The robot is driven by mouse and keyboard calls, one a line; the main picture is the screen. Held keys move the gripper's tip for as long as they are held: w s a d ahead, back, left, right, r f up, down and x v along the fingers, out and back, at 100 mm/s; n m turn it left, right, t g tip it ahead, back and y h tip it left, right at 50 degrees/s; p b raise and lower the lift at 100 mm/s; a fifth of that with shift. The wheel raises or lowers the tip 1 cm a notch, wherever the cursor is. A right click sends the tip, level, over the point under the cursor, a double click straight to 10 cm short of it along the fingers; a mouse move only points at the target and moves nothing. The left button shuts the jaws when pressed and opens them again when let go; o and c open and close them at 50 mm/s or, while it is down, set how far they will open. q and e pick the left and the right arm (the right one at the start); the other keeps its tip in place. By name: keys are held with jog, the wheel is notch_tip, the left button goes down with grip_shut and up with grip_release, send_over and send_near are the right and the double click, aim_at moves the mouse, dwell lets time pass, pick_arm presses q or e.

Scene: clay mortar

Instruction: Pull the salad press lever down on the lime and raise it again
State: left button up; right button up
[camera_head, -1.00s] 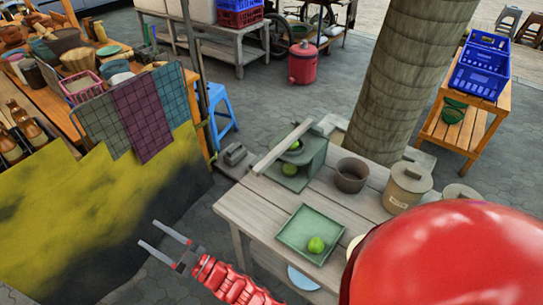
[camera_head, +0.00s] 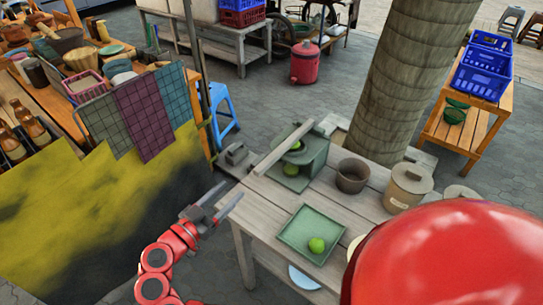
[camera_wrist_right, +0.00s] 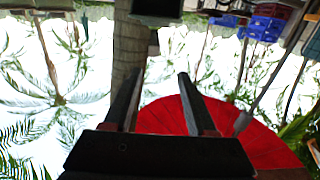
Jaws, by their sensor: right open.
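The green salad press (camera_head: 318,150) stands on the wooden table's left side. Its long pale lever (camera_head: 282,148) slants across it, with the near end out over the table's left edge. A green lime (camera_head: 296,145) shows inside the press under the lever, and another green round shape (camera_head: 291,169) sits lower at its front.
A green tray (camera_head: 290,238) with a lime (camera_head: 317,245) lies at the table's front. A dark pot (camera_head: 352,176) and a lidded canister (camera_head: 407,190) stand right of the press. A large red rounded shape (camera_head: 450,255) blocks the lower right.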

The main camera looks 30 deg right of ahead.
jog(key=p, duration=0.4)
send_near(272, 156)
jog(key=shift+m+g, duration=0.3)
jog(key=shift+m, duration=0.1)
jog(key=x, duration=0.8)
jog(key=shift+w+d+r, duration=0.1)
jog(key=shift+w+d, duration=0.1)
jog(key=shift+d, duration=0.05)
jog(key=shift+w+d, duration=0.2)
jog(key=shift+d, duration=0.35)
grip_shut()
